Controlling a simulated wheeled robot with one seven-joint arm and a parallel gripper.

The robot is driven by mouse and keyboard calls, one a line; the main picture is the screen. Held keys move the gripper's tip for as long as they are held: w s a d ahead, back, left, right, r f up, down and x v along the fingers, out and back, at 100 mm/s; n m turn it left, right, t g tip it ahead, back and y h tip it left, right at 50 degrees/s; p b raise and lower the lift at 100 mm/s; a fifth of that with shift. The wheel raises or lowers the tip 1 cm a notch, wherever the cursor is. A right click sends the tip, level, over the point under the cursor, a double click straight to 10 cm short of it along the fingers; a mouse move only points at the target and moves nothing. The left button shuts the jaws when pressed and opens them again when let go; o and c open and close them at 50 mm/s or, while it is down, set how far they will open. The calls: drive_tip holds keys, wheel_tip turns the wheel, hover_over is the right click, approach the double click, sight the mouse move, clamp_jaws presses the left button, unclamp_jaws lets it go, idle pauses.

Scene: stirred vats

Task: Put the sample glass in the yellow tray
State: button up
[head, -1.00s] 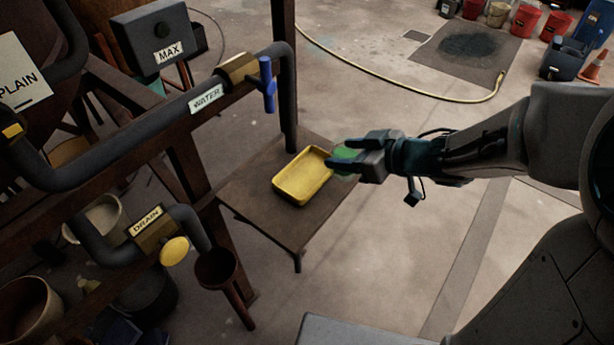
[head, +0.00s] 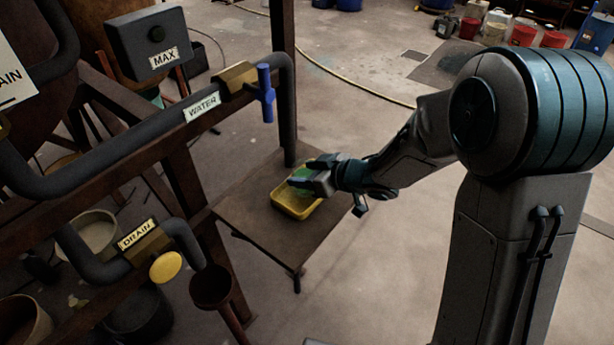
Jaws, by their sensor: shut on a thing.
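The sample glass (head: 300,174) is greenish and held in my gripper (head: 303,180), which is shut on it. Only part of the glass shows between the fingers. The yellow tray (head: 291,207) lies on the brown table. The glass and my gripper are over the tray's back part in the head view and hide some of it. I cannot tell whether the glass touches the tray floor.
The brown table (head: 262,236) has bare room around the tray. The water pipe (head: 288,110) with its blue tap handle (head: 266,93) stands just behind the tray. The drain pipe (head: 183,228) and a rusty funnel (head: 211,287) are at the left front.

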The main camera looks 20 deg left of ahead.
drive_tip(key=shift+f, duration=0.25)
drive_tip(key=shift+f, duration=0.1)
drive_tip(key=o, duration=1.3)
drive_tip(key=shift+o, duration=0.2)
drive_tip(key=shift+d+r, duration=0.15)
drive_tip(key=shift+r, duration=0.1)
drive_tip(key=p+v, duration=0.1)
drive_tip(key=v, duration=1)
drive_tip(key=shift+d+p, duration=0.4)
